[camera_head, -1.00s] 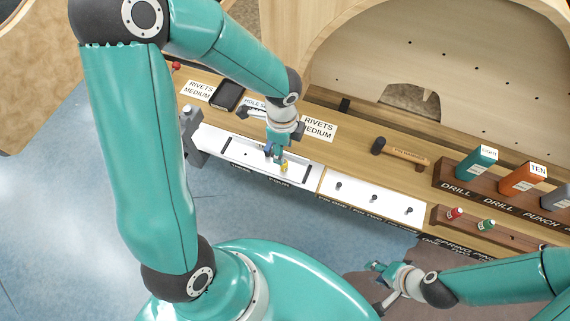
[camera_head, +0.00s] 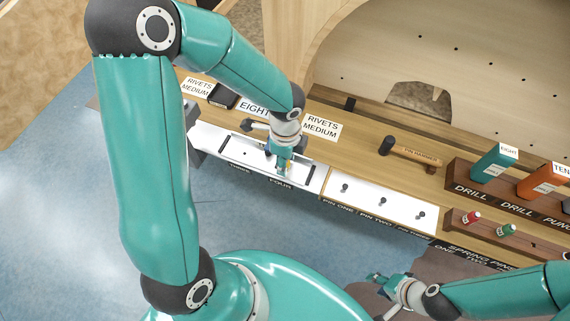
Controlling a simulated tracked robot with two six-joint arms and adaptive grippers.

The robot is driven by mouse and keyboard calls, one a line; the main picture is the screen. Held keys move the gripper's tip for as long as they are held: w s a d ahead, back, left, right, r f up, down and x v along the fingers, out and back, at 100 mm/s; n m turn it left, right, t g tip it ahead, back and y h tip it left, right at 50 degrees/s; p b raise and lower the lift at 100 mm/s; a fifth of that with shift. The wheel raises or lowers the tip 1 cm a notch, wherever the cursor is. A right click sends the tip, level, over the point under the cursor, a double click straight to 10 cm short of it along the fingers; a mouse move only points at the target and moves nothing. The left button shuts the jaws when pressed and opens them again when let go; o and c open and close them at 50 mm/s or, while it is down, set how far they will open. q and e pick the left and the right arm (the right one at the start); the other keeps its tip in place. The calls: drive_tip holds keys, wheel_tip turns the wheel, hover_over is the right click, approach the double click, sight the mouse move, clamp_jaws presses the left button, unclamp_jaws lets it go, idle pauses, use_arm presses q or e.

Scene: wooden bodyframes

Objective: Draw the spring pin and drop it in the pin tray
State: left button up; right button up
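My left gripper (camera_head: 283,172) points down over the right part of a white panel marked THREE and FOUR (camera_head: 232,152). A second white panel (camera_head: 375,203), labelled PIN ONE and PIN TWO, holds small dark upright pins (camera_head: 382,201). A wooden block labelled SPRING PIN (camera_head: 460,232) carries a red-topped piece (camera_head: 472,217) and a green-topped piece (camera_head: 506,230). My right gripper (camera_head: 380,294) hangs low, apart from the bench, with its fingers spread and empty. I cannot single out a pin tray.
A hammer (camera_head: 410,153) lies on the bench behind the pin panel. Teal (camera_head: 494,163) and orange (camera_head: 541,180) blocks stand in a wooden rack at the right. RIVETS MEDIUM cards (camera_head: 321,127) and a black box (camera_head: 223,95) lie behind the left panel.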

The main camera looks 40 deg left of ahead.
use_arm(q)
clamp_jaws()
drive_tip(key=shift+r+p, duration=0.6)
drive_tip(key=shift+r, duration=0.15)
idle(0.4)
drive_tip(key=shift+r+p, duration=1.3)
drive_tip(key=shift+r, duration=0.2)
